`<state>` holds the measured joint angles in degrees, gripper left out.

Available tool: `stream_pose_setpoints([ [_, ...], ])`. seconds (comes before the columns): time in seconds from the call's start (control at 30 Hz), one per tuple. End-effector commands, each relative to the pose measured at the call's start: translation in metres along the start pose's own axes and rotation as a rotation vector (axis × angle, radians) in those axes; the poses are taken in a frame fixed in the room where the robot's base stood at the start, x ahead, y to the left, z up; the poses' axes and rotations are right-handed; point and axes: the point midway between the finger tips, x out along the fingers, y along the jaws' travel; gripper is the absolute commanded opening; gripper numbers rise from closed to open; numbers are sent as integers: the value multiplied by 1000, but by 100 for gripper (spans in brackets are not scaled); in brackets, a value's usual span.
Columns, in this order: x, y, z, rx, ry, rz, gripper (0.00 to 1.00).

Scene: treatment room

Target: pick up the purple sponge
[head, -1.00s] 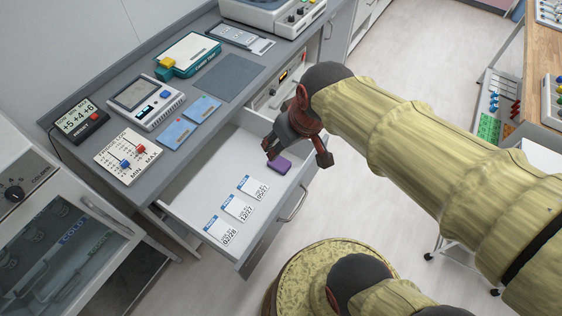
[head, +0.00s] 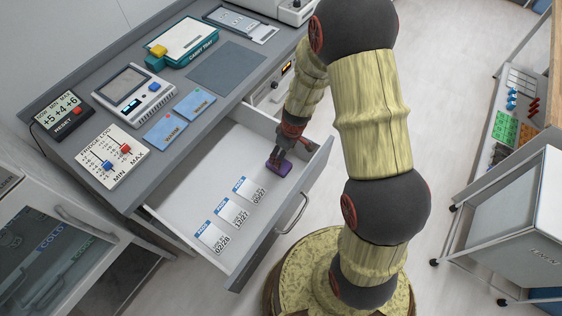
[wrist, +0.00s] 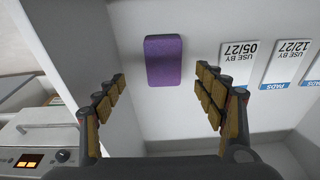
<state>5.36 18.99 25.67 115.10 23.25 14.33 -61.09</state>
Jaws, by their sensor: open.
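The purple sponge (head: 283,169) lies flat in the open white drawer (head: 185,205), near its right end. In the wrist view the sponge (wrist: 163,60) is a rounded purple block, fully visible, lying ahead of the fingertips and between their lines. My gripper (head: 277,155) reaches down into the drawer just over the sponge. In the wrist view my gripper (wrist: 160,82) is open, with one finger on each side and nothing between them. In the head view the fingertips overlap the sponge's far edge; I cannot tell whether they touch it.
Several white dated pads packets, such as the 05/27 one (head: 250,191), lie left of the sponge in the drawer. The drawer walls stand close around my gripper. The grey counter (head: 165,95) above holds devices and blue cards. A wheeled cart (head: 515,225) stands at the right.

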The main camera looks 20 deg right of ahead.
Motion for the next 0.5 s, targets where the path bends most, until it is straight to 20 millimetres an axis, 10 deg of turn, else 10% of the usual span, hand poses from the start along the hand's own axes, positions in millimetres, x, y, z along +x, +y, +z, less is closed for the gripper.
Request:
stream_pose_setpoints([
  [0.5, 54, -5, 0, -11, -8, -3, 70],
])
